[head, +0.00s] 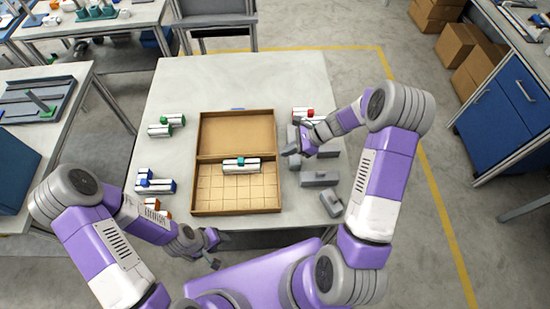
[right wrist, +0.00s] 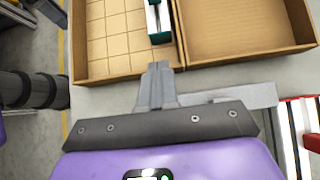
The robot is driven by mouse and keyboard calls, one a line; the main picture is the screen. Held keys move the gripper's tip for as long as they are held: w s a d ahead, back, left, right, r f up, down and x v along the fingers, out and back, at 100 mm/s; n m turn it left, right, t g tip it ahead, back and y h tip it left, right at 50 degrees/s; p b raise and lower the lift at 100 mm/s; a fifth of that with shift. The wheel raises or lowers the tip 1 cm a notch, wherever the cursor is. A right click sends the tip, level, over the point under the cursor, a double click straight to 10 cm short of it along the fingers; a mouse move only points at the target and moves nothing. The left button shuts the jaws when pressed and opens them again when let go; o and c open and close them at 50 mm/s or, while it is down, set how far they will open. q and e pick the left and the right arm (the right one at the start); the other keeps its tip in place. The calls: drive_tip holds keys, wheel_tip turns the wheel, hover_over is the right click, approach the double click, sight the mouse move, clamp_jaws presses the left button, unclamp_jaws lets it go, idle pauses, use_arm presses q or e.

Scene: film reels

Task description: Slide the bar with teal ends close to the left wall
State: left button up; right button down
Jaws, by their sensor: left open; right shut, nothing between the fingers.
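The bar with teal ends (head: 249,166) lies in the near, gridded compartment of the shallow box (head: 236,213), next to the divider. In the head view it looks white with teal near its middle. In the right wrist view the white bar (right wrist: 153,18) shows one teal end, and its top is cut off. The box's left wall (head: 194,180) is some way from the bar. My right gripper (head: 287,153) is shut and empty, just outside the box's right wall; it also shows in the right wrist view (right wrist: 158,70). My left gripper (head: 216,250) is open near the table's front edge.
White bars with green (head: 166,124), blue (head: 156,183) and orange ends lie left of the box. A red-ended bar (head: 308,114) and several grey blocks (head: 320,179) lie to its right. The gridded compartment is clear apart from the bar.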

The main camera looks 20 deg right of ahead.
sight(244, 161)
drive_tip(key=b+x, duration=0.1)
drive_tip(key=x, duration=0.8)
drive_tip(key=shift+w+a+f, duration=0.1)
drive_tip(key=shift+a+f, duration=0.05)
drive_tip(key=shift+a, duration=0.05)
drive_tip(key=w+a, duration=0.1)
drive_tip(key=a, duration=0.2)
drive_tip(key=a+b, duration=0.1)
drive_tip(key=a, duration=0.2)
drive_tip(key=w+a, duration=0.1)
drive_tip(key=a, duration=0.2)
drive_tip(key=shift+w+a, duration=0.2)
drive_tip(key=shift+w, duration=0.15)
drive_tip(key=shift+d, duration=0.1)
drive_tip(key=p+v, duration=0.5)
drive_tip(key=v, duration=0.3)
drive_tip(key=shift+d+r, duration=0.15)
drive_tip(key=shift+r, duration=0.25)
drive_tip(key=shift+s+d+r+p, duration=0.25)
drive_tip(key=shift+d+r+p, duration=0.1)
drive_tip(key=shift+d+p, duration=0.2)
